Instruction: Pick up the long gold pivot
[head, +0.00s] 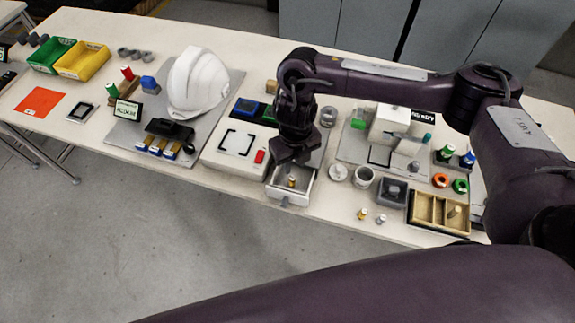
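A small gold pivot (292,182) stands in a pulled-out white drawer (275,191) at the table's front edge. Another small gold pivot (362,214) stands on the table to the right, beside a silver one (381,219). I cannot tell for certain from their size which gold pivot is the long one. My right gripper (291,158) points down just above the drawer, over the gold pivot there, and appears apart from it. Its fingertips are dark and foreshortened, so their opening is unclear. My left gripper is not in view.
A white box (226,143) with a red button adjoins the drawer. A white helmet shell (195,82) stands on a grey board at left. At right are a dark square holder (392,193), a wooden divided tray (427,207) and a grey cup (363,178).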

